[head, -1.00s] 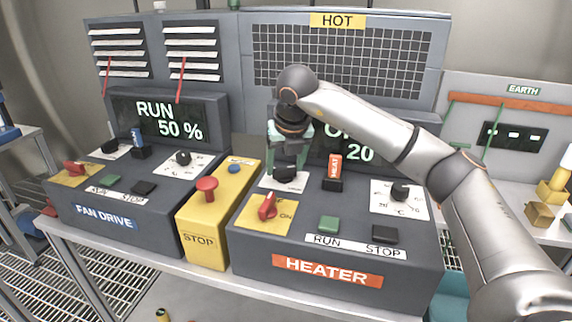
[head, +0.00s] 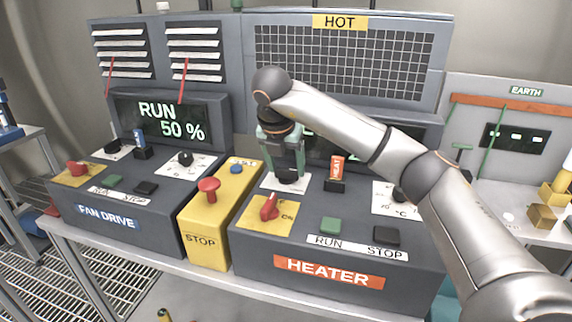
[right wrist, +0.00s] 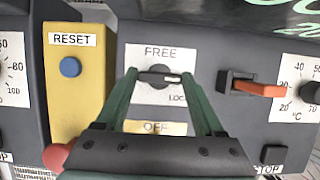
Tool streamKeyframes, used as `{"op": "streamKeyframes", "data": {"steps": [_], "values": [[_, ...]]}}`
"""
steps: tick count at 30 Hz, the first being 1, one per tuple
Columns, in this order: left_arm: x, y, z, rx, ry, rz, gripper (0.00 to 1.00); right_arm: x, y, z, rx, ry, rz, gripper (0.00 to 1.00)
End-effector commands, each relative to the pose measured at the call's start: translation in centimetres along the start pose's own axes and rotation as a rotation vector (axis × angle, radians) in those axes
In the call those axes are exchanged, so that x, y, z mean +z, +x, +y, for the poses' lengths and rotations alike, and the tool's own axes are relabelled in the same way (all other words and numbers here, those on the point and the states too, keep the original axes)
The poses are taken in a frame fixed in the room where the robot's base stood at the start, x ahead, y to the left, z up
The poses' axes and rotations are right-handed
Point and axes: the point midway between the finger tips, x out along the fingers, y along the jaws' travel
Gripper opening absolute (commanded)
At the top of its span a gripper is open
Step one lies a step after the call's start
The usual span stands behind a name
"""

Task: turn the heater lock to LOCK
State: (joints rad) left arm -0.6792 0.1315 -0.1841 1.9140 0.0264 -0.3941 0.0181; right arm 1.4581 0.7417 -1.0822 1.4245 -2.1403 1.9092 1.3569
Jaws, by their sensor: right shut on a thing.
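The heater lock is a black knob (right wrist: 160,77) on a white plate (right wrist: 140,58) marked FREE at the top and LOCK at lower right. Its plate (head: 268,183) also shows in the head view, behind the yellow on/off plate of the heater panel (head: 330,270). My right gripper (right wrist: 159,76) is shut on the knob, one green finger on each side. The knob's bar lies crosswise between the fingertips; which mark it points to is not clear. In the head view my right gripper (head: 288,172) reaches down onto the knob. My left gripper is not in view.
An orange-tipped heater switch (right wrist: 258,89) stands just right of the lock. A red knob (head: 269,208) sits in front of it. The yellow stop box (head: 205,240) with its red button (head: 209,188) is on the left. The fan drive panel (head: 107,216) is beyond.

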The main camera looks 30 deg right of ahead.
Motion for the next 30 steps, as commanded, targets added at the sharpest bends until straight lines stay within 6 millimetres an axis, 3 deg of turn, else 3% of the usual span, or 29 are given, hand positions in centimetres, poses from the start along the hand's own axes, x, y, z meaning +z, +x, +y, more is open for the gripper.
{"op": "streamKeyframes", "data": {"steps": [10, 11, 18, 26, 30], "values": [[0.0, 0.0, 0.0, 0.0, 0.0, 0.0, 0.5, 0.1, -0.1, 0.0, 0.001, 0.008, -0.002, 0.14], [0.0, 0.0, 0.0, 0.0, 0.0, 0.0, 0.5, 0.1, -0.1, 0.0, 0.001, 0.008, -0.002, 0.72], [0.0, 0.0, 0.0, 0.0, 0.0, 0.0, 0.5, 0.1, 0.0, 0.0, 0.0, 0.005, -0.001, 0.99], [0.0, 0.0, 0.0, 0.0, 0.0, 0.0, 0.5, 0.0, -0.1, 0.0, 0.0, 0.004, 0.0, 1.0], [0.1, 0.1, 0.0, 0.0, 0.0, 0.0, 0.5, 0.1, -1.3, 0.1, 0.002, 0.003, -0.002, 1.0]]}}
